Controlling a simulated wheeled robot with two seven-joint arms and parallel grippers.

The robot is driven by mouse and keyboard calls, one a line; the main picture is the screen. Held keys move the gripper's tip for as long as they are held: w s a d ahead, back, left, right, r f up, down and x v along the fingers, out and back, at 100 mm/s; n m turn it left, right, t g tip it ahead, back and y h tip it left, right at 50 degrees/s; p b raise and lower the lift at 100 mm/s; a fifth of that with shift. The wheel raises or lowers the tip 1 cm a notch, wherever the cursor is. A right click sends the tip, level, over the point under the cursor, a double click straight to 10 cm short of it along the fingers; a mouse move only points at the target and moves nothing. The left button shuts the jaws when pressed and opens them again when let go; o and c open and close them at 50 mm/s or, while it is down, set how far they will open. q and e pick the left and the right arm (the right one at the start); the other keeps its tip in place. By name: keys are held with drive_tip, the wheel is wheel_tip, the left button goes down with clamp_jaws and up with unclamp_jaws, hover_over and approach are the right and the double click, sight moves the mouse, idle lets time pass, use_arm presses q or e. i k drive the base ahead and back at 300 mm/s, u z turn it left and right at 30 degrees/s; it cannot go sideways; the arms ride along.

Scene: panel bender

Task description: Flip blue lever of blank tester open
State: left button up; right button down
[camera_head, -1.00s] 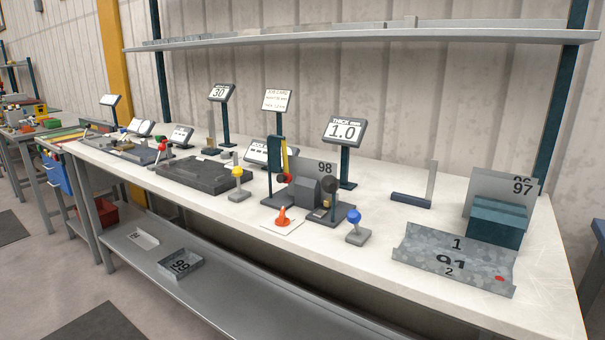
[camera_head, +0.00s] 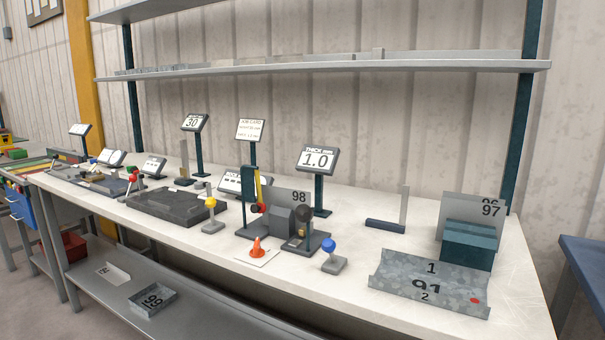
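A small lever with a blue ball knob (camera_head: 329,244) stands on a grey base (camera_head: 334,264) near the front edge of the bench. The knob sits above the base, leaning slightly to the left. A similar lever with a yellow ball (camera_head: 210,202) stands further left. Neither of my grippers is in view.
The bench (camera_head: 347,290) has clear room in front. A blue table (camera_head: 589,262) is at far right.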

sight(328, 246)
drive_tip(key=z, duration=0.6)
drive_tip(key=k, duration=1.35)
drive_tip(key=z, duration=0.15)
drive_tip(key=i, duration=0.5)
drive_tip(key=u, duration=0.7)
drive_tip(key=i, duration=1.3)
drive_tip(key=z, duration=0.5)
